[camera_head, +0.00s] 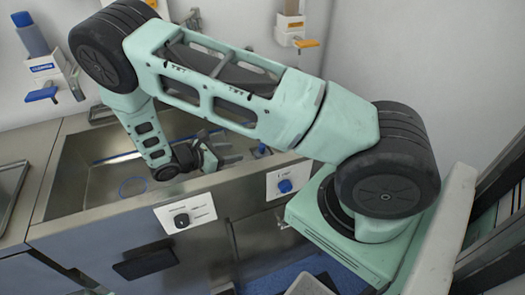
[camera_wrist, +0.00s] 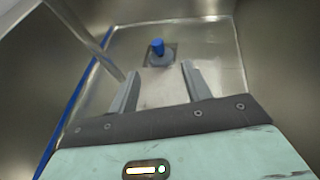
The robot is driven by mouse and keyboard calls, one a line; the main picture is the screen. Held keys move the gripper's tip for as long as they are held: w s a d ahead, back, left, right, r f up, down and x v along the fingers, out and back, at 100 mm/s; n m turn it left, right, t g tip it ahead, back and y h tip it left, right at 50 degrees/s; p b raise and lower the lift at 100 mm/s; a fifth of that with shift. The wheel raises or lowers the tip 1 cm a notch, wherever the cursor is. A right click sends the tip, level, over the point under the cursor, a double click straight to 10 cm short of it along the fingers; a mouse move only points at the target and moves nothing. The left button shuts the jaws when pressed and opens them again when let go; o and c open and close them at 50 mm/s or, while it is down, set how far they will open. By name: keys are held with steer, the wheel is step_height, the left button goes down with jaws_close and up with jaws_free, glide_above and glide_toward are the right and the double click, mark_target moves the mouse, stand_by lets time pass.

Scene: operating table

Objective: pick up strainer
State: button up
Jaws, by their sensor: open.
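The strainer (camera_wrist: 158,58) appears to be the small grey piece with an upright blue knob on the metal sink floor in the wrist view. Its blue knob also shows in the head view (camera_head: 262,149), to the right of my gripper. My gripper (camera_wrist: 160,71) is open, with nothing between its fingers. In the wrist view the strainer lies just beyond the fingertips, roughly centred between them, and apart from them. In the head view my gripper (camera_head: 226,152) is low inside the sink, and my arm hides part of the basin.
The steel sink (camera_head: 95,195) has walls close around my gripper. A blue ring (camera_head: 132,187) lies in its left part. Two control panels (camera_head: 184,214) are on the front. A bottle dispenser (camera_head: 33,38) hangs on the back wall. A faucet (camera_head: 194,20) stands behind my arm.

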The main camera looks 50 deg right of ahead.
mark_target(257, 158)
steer(key=p+x, duration=0.1)
steer(key=x, duration=0.7)
steer(key=p+x, duration=0.1)
steer(key=x, duration=0.1)
steer(key=p+x, duration=0.1)
steer(key=x, duration=0.1)
steer(key=shift+w+a+f, duration=0.1)
steer(key=shift+w+f, duration=0.15)
steer(key=shift+f, duration=0.05)
steer(key=shift+c, duration=0.2)
jaws_close()
